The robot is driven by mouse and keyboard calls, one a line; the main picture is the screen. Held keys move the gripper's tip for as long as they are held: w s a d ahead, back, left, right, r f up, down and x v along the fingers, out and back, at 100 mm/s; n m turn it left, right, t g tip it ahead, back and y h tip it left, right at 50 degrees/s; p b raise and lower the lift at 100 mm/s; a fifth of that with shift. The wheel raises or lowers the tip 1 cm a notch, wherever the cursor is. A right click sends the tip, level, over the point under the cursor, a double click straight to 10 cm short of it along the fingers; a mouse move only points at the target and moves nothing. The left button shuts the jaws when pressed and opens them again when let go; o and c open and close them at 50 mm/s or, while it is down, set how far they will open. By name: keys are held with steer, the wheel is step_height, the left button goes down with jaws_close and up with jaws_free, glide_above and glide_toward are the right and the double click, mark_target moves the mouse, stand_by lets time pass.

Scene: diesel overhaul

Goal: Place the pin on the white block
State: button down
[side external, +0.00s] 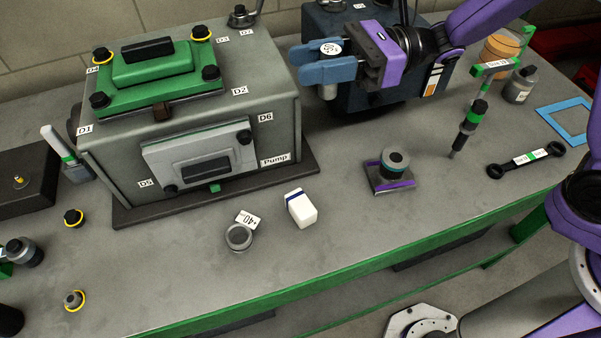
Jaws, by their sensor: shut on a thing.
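A small white block (302,209) with a dark blue band near its upper end sits on the grey bench in front of the pump housing. My gripper (312,62) has blue fingers and is at the top centre, above and behind the block. It is shut on a short silver pin (328,92). The pin hangs upright, with its round labelled top showing above the fingers and its lower end below them. The fingers hide its middle. The pin is in the air, well apart from the white block.
The grey pump housing (205,130) with a green top cover stands left of my gripper. A dark blue box (385,85) is behind it. A round grey cup (239,236) with a "+40" tag is left of the block. A purple-edged fixture (392,172) stands to the right.

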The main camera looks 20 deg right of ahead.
steer(key=s+a+n+g, duration=0.1)
steer(key=s+a+g, duration=0.2)
steer(key=s+a, duration=0.3)
step_height(320, 180, down, 19)
steer(key=shift+w+t, duration=0.35)
steer(key=shift+t, duration=0.05)
steer(key=shift+d+f, duration=0.1)
stand_by(0.4)
steer(key=c, duration=0.8)
jaws_free()
steer(key=d, duration=0.7)
steer(key=shift+w+d, duration=0.25)
steer(key=shift+w, duration=0.05)
